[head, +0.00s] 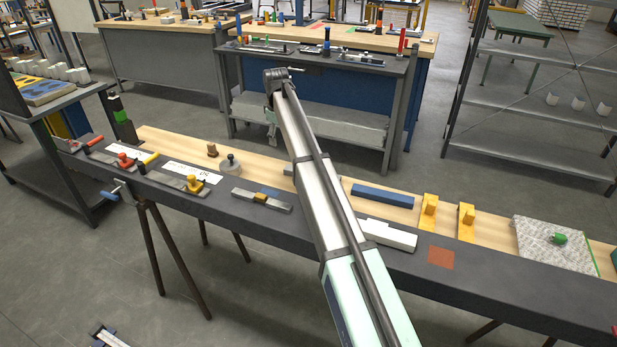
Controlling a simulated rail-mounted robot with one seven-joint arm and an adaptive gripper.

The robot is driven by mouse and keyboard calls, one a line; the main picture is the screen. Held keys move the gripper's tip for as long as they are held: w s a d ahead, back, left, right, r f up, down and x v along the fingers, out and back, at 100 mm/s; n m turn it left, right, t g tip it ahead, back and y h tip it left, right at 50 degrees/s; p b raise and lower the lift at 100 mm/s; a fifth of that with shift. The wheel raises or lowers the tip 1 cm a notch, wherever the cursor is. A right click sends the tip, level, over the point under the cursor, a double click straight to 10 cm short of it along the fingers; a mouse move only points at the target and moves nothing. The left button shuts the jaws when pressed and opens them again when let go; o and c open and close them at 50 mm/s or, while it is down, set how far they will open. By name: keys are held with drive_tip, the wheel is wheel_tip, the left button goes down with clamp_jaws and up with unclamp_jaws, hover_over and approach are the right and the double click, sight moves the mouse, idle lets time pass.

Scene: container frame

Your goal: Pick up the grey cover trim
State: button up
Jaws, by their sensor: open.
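My arm reaches up across the middle of the head view and bends at its far end. My gripper cannot be made out; it seems hidden behind the arm. I cannot tell for sure which piece is the grey cover trim. A small grey piece (288,170) shows at the left edge of my arm on the wooden strip, mostly hidden. A white stepped piece (390,235) lies right of my arm.
On the bench stand a blue bar (382,195), two yellow brackets (428,212) (466,222), and a speckled plate (553,247) with a green knob. A rust-coloured square (441,257) marks the front. Another workbench (320,105) stands behind.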

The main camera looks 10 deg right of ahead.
drive_tip(key=s+d+r+n+g, duration=0.2)
drive_tip(key=s+d, duration=0.1)
drive_tip(key=d, duration=0.9)
drive_tip(key=f, duration=0.4)
drive_tip(key=f+p, duration=0.1)
drive_tip(key=f, duration=0.3)
drive_tip(key=f+p, duration=0.1)
drive_tip(key=f, duration=0.3)
drive_tip(key=shift+s+a, duration=0.2)
drive_tip(key=shift+s, duration=0.05)
drive_tip(key=shift+w+a+f+p, duration=0.15)
drive_tip(key=shift+f+p, duration=0.55)
drive_tip(key=shift+f, duration=1.95)
drive_tip(key=c, duration=1.3)
